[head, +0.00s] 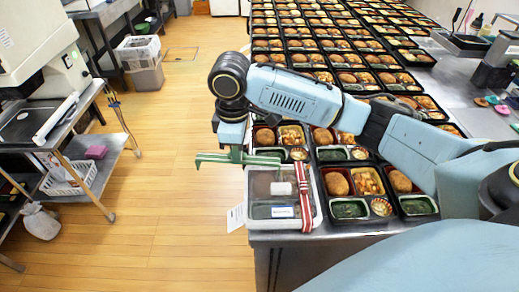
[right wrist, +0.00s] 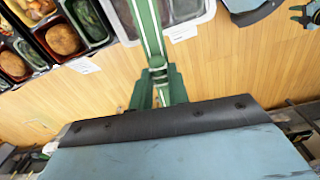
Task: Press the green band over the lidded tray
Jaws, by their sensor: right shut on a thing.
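The lidded tray (head: 258,219) stands at the near left corner of the steel counter, its clear lid carrying a small white label. A red-and-white band (head: 305,205) lies across its right end. My right gripper (head: 236,154) is at the tray's far left, pointing down, and is shut on the green band (head: 275,159). The band sits along the tray's far edge, one end sticking out left over the floor. In the right wrist view the band (right wrist: 149,32) runs up from between the fingertips (right wrist: 158,88); whether it touches the lid cannot be told.
Open bento trays (head: 350,208) with food fill the counter to the right and behind. A paper tag (head: 236,217) hangs at the counter's left edge. Wooden floor (head: 170,190) lies open to the left, with a steel cart (head: 92,187) beyond.

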